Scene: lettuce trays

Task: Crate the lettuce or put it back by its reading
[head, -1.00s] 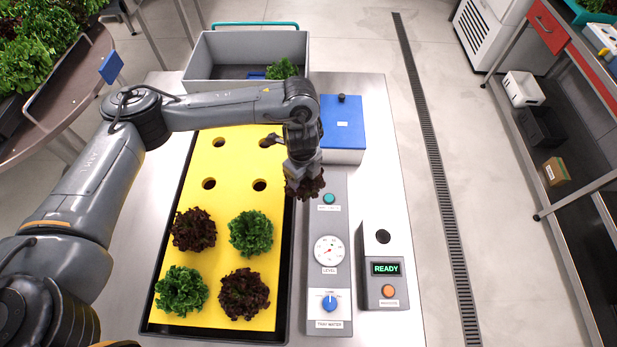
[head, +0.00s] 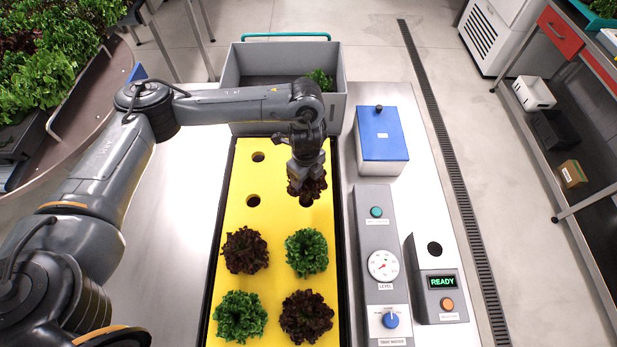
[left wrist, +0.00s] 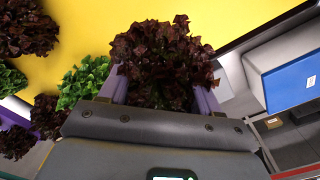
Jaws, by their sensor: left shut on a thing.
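My left gripper (head: 306,182) is shut on a dark red lettuce (head: 311,189) over the right column of the yellow raft (head: 280,212), just at an empty hole. The held red lettuce also shows in the left wrist view (left wrist: 165,60) between the purple fingers. Two red lettuces (head: 245,250) (head: 306,316) and two green lettuces (head: 307,251) (head: 239,317) sit in the raft's near holes. The grey crate (head: 235,75) behind the raft holds a green lettuce (head: 319,79). The reader (head: 436,290) at the right shows READY. My right gripper is out of view.
A grey panel (head: 376,225) with a teal button, a LEVEL gauge and a blue knob stands right of the raft. A blue-lidded box (head: 382,134) stands behind it. Empty raft holes (head: 258,157) (head: 253,201) lie at the far left.

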